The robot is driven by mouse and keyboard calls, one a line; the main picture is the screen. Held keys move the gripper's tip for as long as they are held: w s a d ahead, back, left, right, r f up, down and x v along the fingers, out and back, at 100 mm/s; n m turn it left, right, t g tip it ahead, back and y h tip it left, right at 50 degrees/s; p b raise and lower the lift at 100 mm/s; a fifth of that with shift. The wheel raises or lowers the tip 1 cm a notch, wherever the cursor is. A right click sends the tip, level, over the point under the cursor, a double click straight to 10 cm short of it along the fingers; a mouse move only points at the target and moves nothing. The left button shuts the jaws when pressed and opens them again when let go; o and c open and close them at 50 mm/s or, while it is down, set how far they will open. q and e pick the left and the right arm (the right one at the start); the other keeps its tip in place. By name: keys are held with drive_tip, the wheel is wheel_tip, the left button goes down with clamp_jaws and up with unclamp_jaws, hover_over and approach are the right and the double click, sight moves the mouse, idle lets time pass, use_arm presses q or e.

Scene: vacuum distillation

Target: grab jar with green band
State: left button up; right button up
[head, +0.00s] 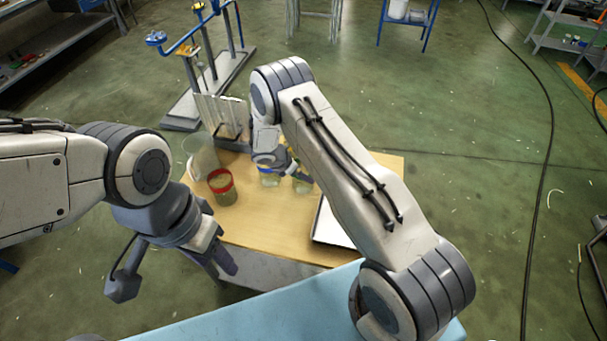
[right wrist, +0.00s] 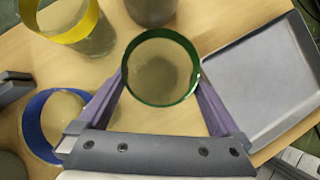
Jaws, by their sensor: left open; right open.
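In the right wrist view the jar with the green band (right wrist: 160,68) stands on the wooden table, seen from above through its round mouth. My right gripper (right wrist: 161,78) is open, with one finger on each side of this jar. I cannot tell whether the fingers touch the glass. In the head view my right arm and hand hide most of this spot, and the green band cannot be made out. My left gripper (head: 226,262) is open and empty, low by the table's front left edge, away from the jars.
A yellow-banded jar (right wrist: 82,40) and a blue-banded jar (right wrist: 42,130) stand left of the green-banded one. A shallow tray (right wrist: 258,85) lies close on its right. A red-banded jar (head: 224,190) stands at the table's left. Bare table (head: 268,225) lies in front.

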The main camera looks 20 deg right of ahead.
drive_tip(key=shift+x, duration=0.85)
drive_tip(key=shift+c, duration=0.3)
drive_tip(key=c, duration=1.2)
drive_tip(key=shift+r, duration=0.1)
